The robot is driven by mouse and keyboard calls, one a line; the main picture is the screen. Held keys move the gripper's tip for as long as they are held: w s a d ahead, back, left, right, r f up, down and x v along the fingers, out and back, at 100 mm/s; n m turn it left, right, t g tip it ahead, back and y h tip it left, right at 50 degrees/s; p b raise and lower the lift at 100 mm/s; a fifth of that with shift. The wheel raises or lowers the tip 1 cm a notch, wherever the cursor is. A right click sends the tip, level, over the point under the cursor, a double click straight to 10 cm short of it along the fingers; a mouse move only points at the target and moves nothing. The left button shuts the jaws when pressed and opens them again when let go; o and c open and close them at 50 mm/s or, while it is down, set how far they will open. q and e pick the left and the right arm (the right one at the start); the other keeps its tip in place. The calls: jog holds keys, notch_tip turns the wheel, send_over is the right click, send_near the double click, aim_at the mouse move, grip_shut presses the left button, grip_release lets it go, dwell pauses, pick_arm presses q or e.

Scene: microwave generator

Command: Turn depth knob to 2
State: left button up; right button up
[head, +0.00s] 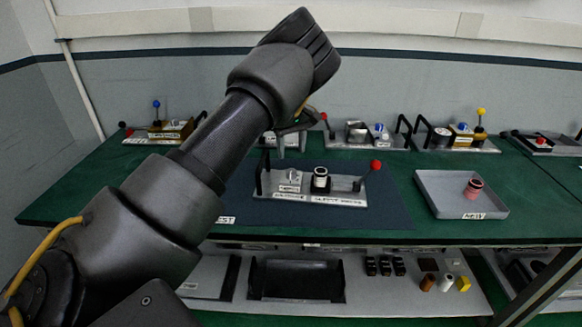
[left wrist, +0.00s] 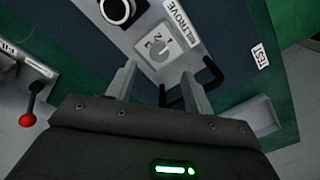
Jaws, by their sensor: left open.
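The depth knob (left wrist: 158,47) is a small pale round dial on a grey plate, with printed digits beside it. I cannot tell clearly which digit it points at. In the head view the knob (head: 293,174) sits on the left part of the grey fixture (head: 345,199). My left gripper (left wrist: 158,69) is open and empty, its two fingers spread below the knob in the wrist view and apart from it. In the head view my forearm crosses from the left, and the gripper (head: 288,127) shows partly beyond the fixture. My right gripper is not in view.
The fixture also bears a black-and-white cylinder (head: 320,178), a red-ball lever (head: 376,166) and a black handle (left wrist: 207,76), which is close to my right-hand finger. A grey tray (head: 435,202) with a reddish part (head: 473,187) stands right. Other fixtures line the back.

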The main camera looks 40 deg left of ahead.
aim_at(291, 171)
pick_arm(q)
notch_tip(291, 171, down, 8)
jog(key=shift+a+r+p, duration=0.1)
jog(key=shift+r+p, duration=0.15)
jog(key=shift+p, duration=0.35)
jog(key=shift+c, duration=0.3)
jog(key=c, duration=0.9)
